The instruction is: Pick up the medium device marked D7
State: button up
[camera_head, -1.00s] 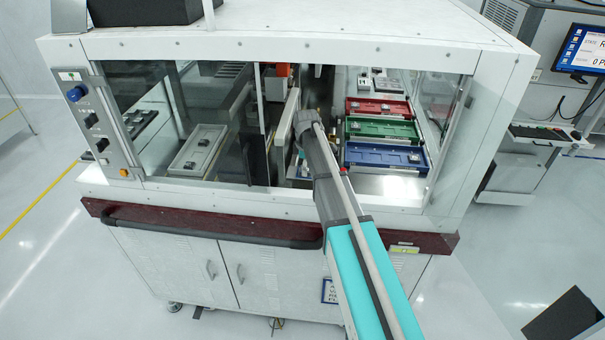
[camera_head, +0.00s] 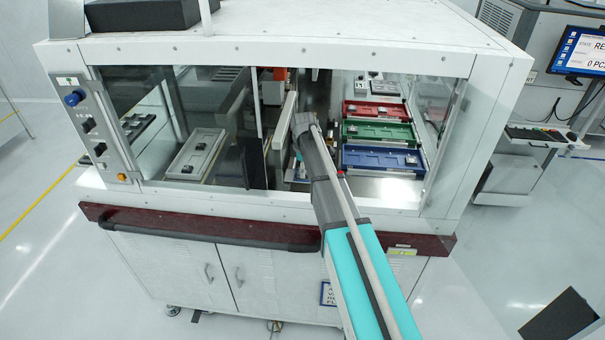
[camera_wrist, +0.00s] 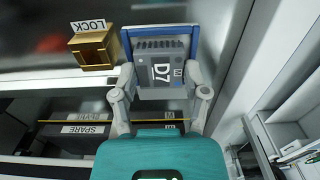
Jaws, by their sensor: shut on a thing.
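The device marked D7 (camera_wrist: 161,68) is a grey block with a finned top edge, seen in the wrist view with its white label turned sideways. My gripper (camera_wrist: 163,92) has a finger on each side of it and is shut on it. A blue-edged pale frame or surface lies behind the device; I cannot tell whether the device still touches it. In the head view my arm reaches through the machine's front opening, and the gripper and device are hidden there.
A brass block (camera_wrist: 94,50) labelled LOCK sits left of the device. A SPARE label (camera_wrist: 82,129) lies below it. In the head view, red (camera_head: 374,111), green (camera_head: 378,132) and blue (camera_head: 383,158) trays lie right of my arm. A pale partition (camera_head: 285,125) stands close on its left.

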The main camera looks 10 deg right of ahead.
jog(key=shift+r+p, duration=2.1)
jog(key=shift+r, duration=0.15)
